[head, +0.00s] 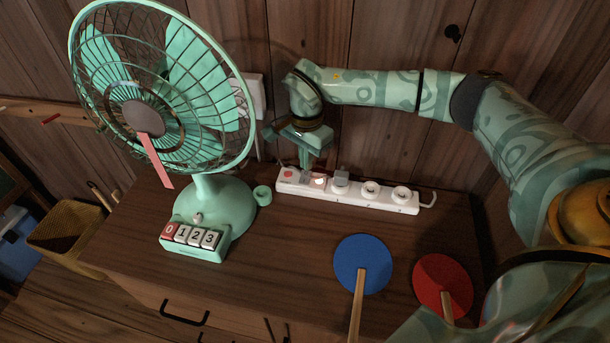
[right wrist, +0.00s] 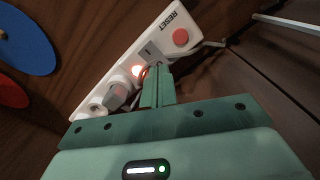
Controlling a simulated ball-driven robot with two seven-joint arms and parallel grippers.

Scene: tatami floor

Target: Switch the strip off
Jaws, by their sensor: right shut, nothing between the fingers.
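The white power strip (head: 354,198) lies near the back of the wooden cabinet top. It also shows in the right wrist view (right wrist: 128,58). At its left end is a red button (head: 288,173), marked RESET in the wrist view (right wrist: 180,36). Beside it is a lit, orange-red glowing spot (head: 319,180), also bright in the wrist view (right wrist: 138,71). A grey plug (head: 341,180) sits in a socket. My right gripper (head: 305,166) is shut and empty, its tips close over the strip near the glow; contact cannot be told. My left gripper is not in view.
A mint fan (head: 210,190) with keys 0 to 3 stands left of the strip. A small green cup (head: 262,195) is between them. A blue paddle (head: 362,262) and a red paddle (head: 441,284) lie in front. A plank wall stands close behind.

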